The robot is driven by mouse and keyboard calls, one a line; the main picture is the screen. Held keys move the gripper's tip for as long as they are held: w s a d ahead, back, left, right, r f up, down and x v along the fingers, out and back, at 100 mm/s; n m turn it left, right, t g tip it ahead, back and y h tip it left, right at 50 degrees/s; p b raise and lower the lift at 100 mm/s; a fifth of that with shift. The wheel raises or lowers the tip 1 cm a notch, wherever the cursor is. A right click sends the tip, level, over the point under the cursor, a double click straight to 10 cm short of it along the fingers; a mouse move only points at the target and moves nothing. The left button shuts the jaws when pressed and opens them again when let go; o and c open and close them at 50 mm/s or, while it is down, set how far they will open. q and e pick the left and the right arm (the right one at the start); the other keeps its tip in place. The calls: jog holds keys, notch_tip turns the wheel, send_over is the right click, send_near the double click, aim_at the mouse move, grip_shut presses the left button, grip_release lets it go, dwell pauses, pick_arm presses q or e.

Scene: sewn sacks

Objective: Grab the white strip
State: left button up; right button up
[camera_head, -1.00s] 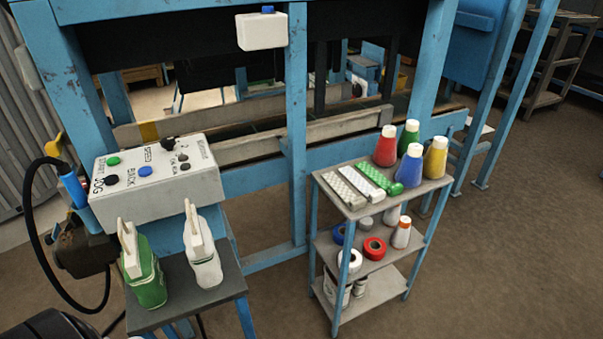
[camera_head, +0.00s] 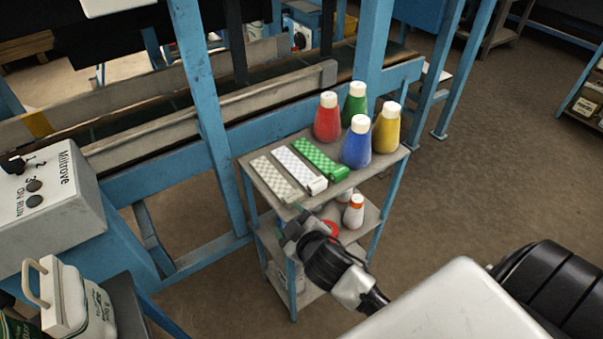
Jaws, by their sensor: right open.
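Three flat checkered strips lie side by side on the top shelf of a small blue-framed cart. The white strip (camera_head: 299,170) is in the middle. A beige-grey strip (camera_head: 277,180) lies to its left and a green strip (camera_head: 320,160) to its right. My right gripper (camera_head: 291,222) is open, in front of the cart's front edge, nearer to me than the strips and apart from them. Its black wrist hides part of the lower shelves. My left gripper is not in view.
Red (camera_head: 327,118), green (camera_head: 354,103), blue (camera_head: 356,143) and yellow (camera_head: 386,129) cones of thread stand behind and right of the strips. A blue machine post (camera_head: 200,90) rises left of the cart. A control box (camera_head: 50,205) stands at far left.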

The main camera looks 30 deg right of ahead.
jog(key=w+a+r+n+g+y, duration=0.1)
jog(key=w+a+r+n+y, duration=0.3)
jog(key=r+n+y, duration=0.55)
jog(key=w+a+r+n+g+y, duration=0.15)
jog(key=a+r+n+y, duration=0.5)
jog(key=n, duration=0.65)
jog(key=n+g+h, duration=0.8)
jog(key=g+h, duration=0.3)
jog(key=h, duration=0.4)
send_over(318, 183)
notch_tip(318, 183, down, 9)
jog(key=shift+d+r, duration=0.15)
jog(key=shift+r, duration=0.05)
jog(key=shift+f+p, duration=0.5)
jog(key=shift+f, duration=2.55)
jog(key=c, duration=0.7)
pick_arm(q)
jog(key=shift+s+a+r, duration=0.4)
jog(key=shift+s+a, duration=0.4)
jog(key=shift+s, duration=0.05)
